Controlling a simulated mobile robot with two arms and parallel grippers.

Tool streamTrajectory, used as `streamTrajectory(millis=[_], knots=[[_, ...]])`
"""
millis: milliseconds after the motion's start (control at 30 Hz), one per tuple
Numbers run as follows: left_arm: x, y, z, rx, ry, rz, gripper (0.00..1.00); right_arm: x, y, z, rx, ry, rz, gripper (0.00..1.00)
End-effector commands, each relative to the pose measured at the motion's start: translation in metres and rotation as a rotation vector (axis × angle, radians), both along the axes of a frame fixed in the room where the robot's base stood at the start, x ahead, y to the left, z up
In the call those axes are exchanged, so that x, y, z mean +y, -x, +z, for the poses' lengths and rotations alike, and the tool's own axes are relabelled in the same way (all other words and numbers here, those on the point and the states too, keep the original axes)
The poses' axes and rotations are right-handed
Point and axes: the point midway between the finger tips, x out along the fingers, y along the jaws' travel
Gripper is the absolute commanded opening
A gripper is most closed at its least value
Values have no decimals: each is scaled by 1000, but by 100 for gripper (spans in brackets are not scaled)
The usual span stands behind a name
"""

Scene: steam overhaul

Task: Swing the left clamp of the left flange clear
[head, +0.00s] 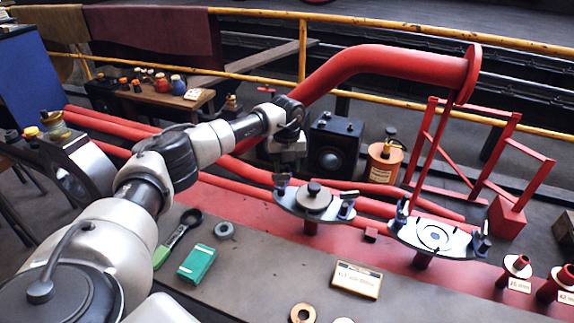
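The left flange (296,202) is a pale oval plate on a red stub pipe, with a round disc and dark knob at its middle. Its left clamp (281,187) is a small dark piece at the plate's left end. My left gripper (284,172) points down right over this clamp, and its fingers are dark and small, so I cannot tell whether they touch it or are closed on it. The flange's right clamp (346,208) stands at the other end of the plate. My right gripper is out of view.
The right flange (405,232) has its own clamps at both ends. A large red pipe (380,62) arches behind. On the bench lie a green box (197,263), a wrench (177,238), a grey ring (224,230) and a sign plate (357,281). Red stubs (517,268) stand at right.

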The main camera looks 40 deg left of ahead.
Motion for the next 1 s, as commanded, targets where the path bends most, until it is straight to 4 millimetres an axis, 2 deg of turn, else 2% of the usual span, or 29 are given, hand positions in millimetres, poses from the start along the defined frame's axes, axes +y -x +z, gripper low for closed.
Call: streamTrajectory(millis=[267,367,433,733,900,1000], knots=[[-1,0,3,1,1,-2,43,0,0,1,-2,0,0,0],[-1,0,14,0,1,-2,43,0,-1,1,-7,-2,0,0],[0,0,27,-1,1,-1,43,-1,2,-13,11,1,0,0],[0,0,86,-1,1,-1,43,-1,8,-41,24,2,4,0],[0,0,104,0,0,-1,43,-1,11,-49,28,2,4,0],[0,1,107,2,1,-1,43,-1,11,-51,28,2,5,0]])
